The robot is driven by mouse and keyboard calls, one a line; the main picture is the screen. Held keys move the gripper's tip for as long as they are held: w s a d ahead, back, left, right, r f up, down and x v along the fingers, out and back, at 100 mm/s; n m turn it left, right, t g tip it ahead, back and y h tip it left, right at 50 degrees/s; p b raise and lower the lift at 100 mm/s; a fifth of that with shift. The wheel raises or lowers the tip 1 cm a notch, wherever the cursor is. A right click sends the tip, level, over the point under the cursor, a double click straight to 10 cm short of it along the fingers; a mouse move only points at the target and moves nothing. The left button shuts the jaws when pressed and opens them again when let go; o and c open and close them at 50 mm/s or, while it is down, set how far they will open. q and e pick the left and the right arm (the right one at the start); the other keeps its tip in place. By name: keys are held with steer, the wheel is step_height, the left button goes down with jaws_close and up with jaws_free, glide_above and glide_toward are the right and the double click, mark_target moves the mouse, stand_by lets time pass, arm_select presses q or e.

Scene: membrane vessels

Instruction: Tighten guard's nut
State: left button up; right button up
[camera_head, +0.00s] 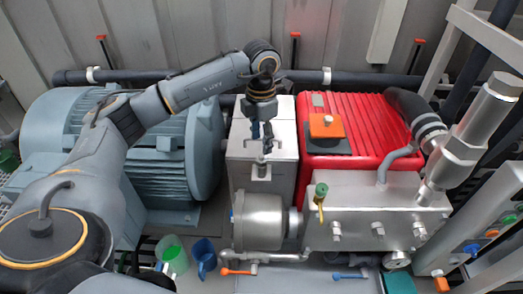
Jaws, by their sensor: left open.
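The guard looks to be the pale grey metal box (284,172) between the motor and the red pump. My left gripper (266,147) hangs from above, pointing down over the top of this box, with its jaws open. My right gripper is out of view.
The blue-grey motor (170,152) stands left of the box. The red pump (362,130) with an orange-topped block (326,125) stands right. A steel manifold (375,205) and a cylinder (262,222) are in front. Green (174,258) and blue (204,258) cups stand at the bottom.

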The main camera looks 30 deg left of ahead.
arm_select(q)
step_height(320, 180, up, 6)
steer(key=shift+f, duration=0.25)
stand_by(0.5)
